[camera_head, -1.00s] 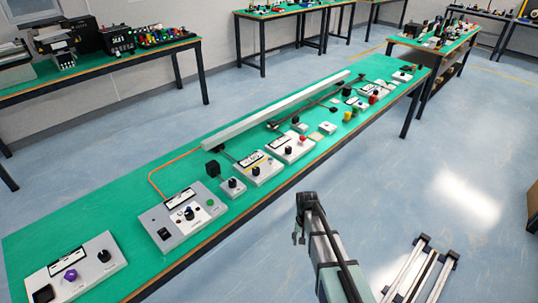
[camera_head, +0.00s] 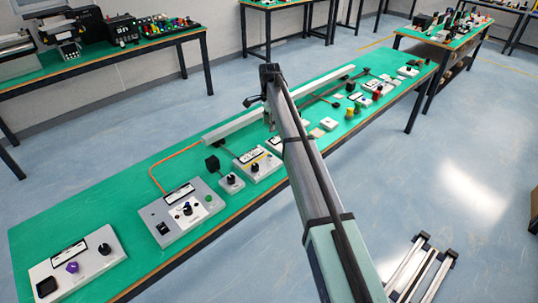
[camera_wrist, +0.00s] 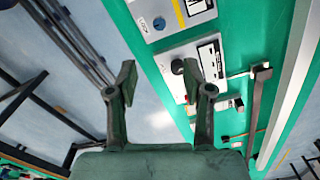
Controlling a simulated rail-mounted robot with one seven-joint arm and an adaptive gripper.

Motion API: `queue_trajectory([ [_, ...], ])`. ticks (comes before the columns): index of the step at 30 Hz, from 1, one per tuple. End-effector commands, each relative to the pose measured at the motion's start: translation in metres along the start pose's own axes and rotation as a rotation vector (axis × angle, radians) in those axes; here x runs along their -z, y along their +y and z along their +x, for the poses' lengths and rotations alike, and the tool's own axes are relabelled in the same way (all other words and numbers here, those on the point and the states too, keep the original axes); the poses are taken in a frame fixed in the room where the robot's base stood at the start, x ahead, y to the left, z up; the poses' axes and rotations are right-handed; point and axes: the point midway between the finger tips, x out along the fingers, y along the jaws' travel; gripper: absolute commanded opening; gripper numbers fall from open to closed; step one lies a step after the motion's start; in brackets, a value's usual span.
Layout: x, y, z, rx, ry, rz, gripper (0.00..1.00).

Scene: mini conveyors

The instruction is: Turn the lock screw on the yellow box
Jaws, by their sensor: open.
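A pale box with a yellow stripe (camera_head: 266,160) sits on the green bench in the head view, partly behind my arm. It shows at the top of the wrist view (camera_wrist: 196,6) with a yellow band and a round blue part (camera_wrist: 159,23); I cannot tell whether that is the lock screw. A small yellow item (camera_head: 350,112) stands farther along the bench. My gripper (camera_wrist: 158,82) is open and empty, its fingers apart. In the head view it is small and dark at the arm's end (camera_head: 254,101), above the bench and apart from the boxes.
A white box with a black knob (camera_wrist: 178,66) lies just beyond the right finger in the wrist view. A long pale rail (camera_head: 235,124) runs along the bench's back. A grey control box (camera_head: 185,212) and another knob box (camera_head: 77,265) stand toward the near left.

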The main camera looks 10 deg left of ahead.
Motion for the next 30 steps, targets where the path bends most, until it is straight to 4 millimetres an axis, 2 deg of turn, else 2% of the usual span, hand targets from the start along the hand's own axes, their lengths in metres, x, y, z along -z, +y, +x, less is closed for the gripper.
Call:
queue_trajectory([
  [8, 0.000, 0.001, 0.016, -0.003, 0.000, 0.040, 0.51],
  [30, 0.000, 0.001, 0.150, -0.002, 0.000, 0.037, 0.51],
])
